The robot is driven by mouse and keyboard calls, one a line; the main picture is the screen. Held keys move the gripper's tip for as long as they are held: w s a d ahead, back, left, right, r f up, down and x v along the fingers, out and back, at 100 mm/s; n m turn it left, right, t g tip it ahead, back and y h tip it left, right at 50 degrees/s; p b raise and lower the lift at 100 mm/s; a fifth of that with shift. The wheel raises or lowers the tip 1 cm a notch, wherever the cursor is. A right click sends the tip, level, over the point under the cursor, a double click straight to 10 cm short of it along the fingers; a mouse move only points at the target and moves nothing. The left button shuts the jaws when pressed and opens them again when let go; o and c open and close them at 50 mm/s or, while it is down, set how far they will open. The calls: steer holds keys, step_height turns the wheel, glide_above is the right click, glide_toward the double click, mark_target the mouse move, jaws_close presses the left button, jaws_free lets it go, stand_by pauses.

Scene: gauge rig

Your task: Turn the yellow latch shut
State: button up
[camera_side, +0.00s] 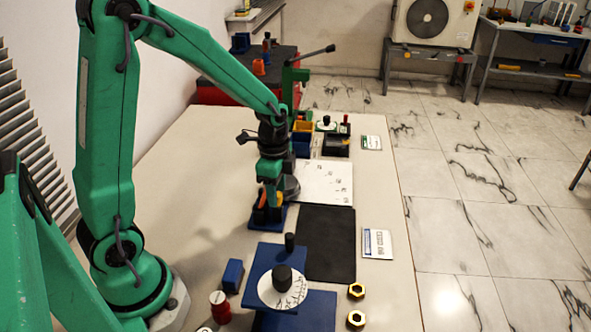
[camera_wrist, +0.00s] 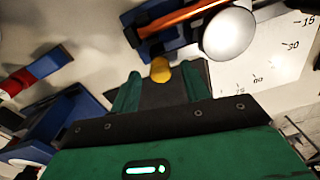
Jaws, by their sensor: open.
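A small yellow piece (camera_wrist: 160,70), which looks like the latch's end, shows in the wrist view just ahead of the gap between my fingers. An orange bar (camera_wrist: 180,22) lies behind it over a dark blue base (camera_wrist: 150,50). In the side view the blue base (camera_side: 281,222) and some orange (camera_side: 260,213) show under my gripper (camera_side: 270,203). My gripper (camera_wrist: 160,82) is open, pointing down, with its green fingers on either side of the yellow piece's line. I cannot tell whether they touch it. My fingers hide most of the latch in the side view.
A silver dome (camera_wrist: 230,35) stands close beside the orange bar. A white marked sheet (camera_side: 325,182) and a black mat (camera_side: 328,240) lie to the right. A dial rig with a black knob (camera_side: 282,278) and a blue block (camera_side: 233,275) stand nearer the camera.

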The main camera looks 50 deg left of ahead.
steer(key=shift+f, duration=0.25)
steer(key=c, duration=1)
